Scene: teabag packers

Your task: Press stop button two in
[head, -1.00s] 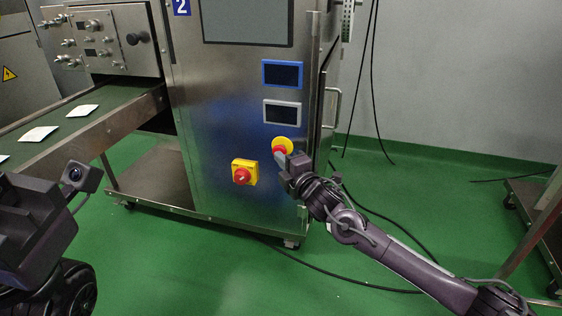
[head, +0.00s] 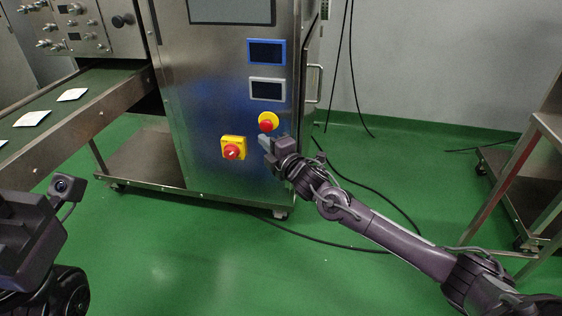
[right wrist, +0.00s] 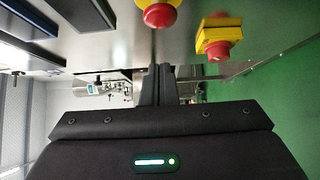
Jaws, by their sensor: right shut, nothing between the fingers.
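The stop button (head: 267,125) is a red mushroom head on a round yellow plate on the steel machine's front, below two small displays. It also shows at the top of the right wrist view (right wrist: 160,14). I cannot tell how far in it sits. My right gripper (head: 263,143) is shut and empty, with its fingertips just below the button in the head view and apart from it in the picture. Its shut fingers (right wrist: 155,84) show in the right wrist view. My left gripper (head: 30,235) is partly in view at the left edge; its fingers are not visible.
A yellow box with a red rotary switch (head: 233,149) sits left of the button. A conveyor (head: 60,115) with white packets runs at the left. A steel table frame (head: 535,150) stands at the right. Black cables (head: 335,245) lie on the green floor.

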